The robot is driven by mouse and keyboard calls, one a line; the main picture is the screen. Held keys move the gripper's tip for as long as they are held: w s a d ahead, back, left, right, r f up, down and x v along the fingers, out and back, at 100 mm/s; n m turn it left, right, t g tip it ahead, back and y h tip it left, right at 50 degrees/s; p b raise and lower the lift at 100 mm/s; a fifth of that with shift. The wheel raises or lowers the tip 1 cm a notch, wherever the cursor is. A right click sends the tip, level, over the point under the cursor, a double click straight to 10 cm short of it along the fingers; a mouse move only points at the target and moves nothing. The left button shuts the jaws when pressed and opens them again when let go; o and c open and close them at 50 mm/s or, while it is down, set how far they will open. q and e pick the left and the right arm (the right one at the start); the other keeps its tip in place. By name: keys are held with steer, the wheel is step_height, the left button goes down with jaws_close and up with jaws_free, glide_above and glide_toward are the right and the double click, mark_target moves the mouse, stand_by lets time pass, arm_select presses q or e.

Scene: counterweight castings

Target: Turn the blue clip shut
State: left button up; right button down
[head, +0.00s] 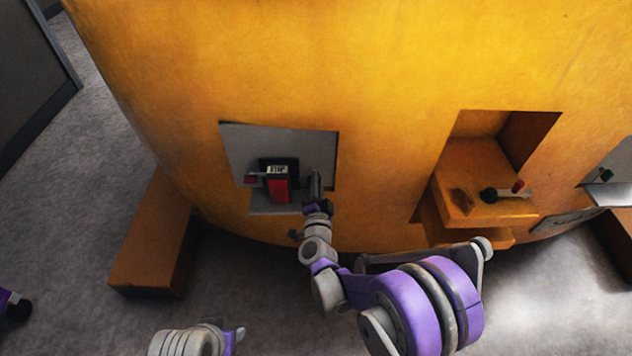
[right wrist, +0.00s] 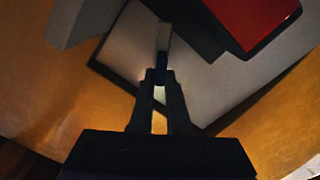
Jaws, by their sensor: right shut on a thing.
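My right gripper (head: 316,180) reaches up to the grey plate on the yellow casting, just right of a red block in a black housing. In the right wrist view its two dark fingers (right wrist: 161,88) are shut on the blue clip (right wrist: 162,75), a small dark blue piece. A pale grey bar (right wrist: 163,38) rises just beyond the fingertips. The clip is dim and mostly covered by the fingers, so its turn angle cannot be told. In the head view I cannot pick out the clip.
The grey plate (head: 240,145) is set in the yellow casting (head: 370,80). An orange ledge (head: 465,195) with a red-tipped lever (head: 503,193) stands to the right.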

steer(key=m, duration=0.6)
steer(key=shift+f+m+b, duration=0.3)
stand_by(0.3)
steer(key=c, duration=0.9)
jaws_free()
steer(key=shift+s, duration=0.1)
steer(key=s+p, duration=0.1)
steer(key=s, duration=0.9)
steer(key=shift+s, duration=0.35)
